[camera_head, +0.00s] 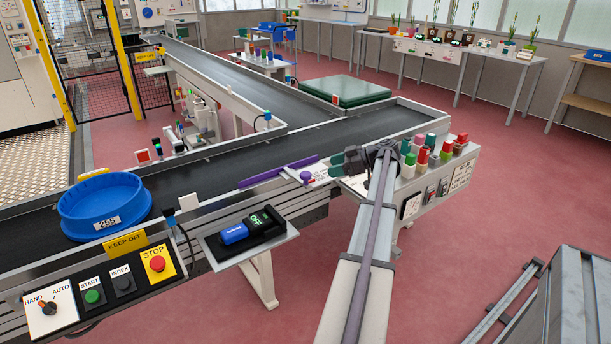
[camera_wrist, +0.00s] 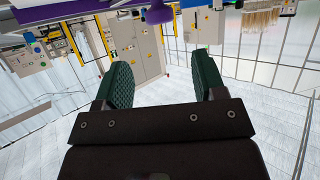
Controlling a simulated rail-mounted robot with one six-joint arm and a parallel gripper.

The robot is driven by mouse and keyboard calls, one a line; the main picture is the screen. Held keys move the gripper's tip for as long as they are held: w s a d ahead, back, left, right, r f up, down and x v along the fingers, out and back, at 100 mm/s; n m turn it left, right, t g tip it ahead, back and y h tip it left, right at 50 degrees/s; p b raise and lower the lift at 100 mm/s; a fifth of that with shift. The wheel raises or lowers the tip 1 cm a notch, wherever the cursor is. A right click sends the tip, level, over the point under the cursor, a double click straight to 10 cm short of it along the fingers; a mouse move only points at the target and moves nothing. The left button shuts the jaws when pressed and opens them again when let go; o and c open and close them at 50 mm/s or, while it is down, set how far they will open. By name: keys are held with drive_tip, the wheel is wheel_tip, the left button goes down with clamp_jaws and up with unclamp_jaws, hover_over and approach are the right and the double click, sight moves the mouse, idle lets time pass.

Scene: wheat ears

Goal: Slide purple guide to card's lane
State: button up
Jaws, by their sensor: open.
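The purple guide (camera_head: 278,171) is a long bar lying slantwise over the near part of the dark conveyor belt (camera_head: 222,168). A round purple knob (camera_head: 306,177) stands at its near side on a white marked plate (camera_head: 323,173). My gripper (camera_head: 347,163) is just right of the knob, apart from it. In the wrist view my gripper (camera_wrist: 163,82) has its green fingers spread with nothing between them. The guide (camera_wrist: 65,30) and knob (camera_wrist: 158,13) show at the top edge there, beyond the fingertips. I cannot tell which card is the task's card.
A blue tub (camera_head: 105,205) labelled 255 sits on the belt at left. Several red, green and white blocks (camera_head: 430,155) stand right of my gripper. A control panel (camera_head: 100,290) and a small shelf with a dark device (camera_head: 262,222) are in front of the belt.

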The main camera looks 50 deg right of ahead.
sight(306, 173)
drive_tip(key=b+x, duration=0.4)
drive_tip(key=x, duration=0.6)
drive_tip(key=shift+w+a+f, duration=0.15)
drive_tip(key=shift+w+f, duration=0.1)
drive_tip(key=shift+w, duration=0.05)
drive_tip(key=shift+c, duration=0.4)
clamp_jaws()
drive_tip(key=w, duration=0.1)
drive_tip(key=w+d, duration=0.1)
drive_tip(key=w, duration=0.2)
drive_tip(key=shift+w+d, duration=0.1)
drive_tip(key=shift+d, duration=0.15)
drive_tip(key=shift+o, duration=0.4)
unclamp_jaws()
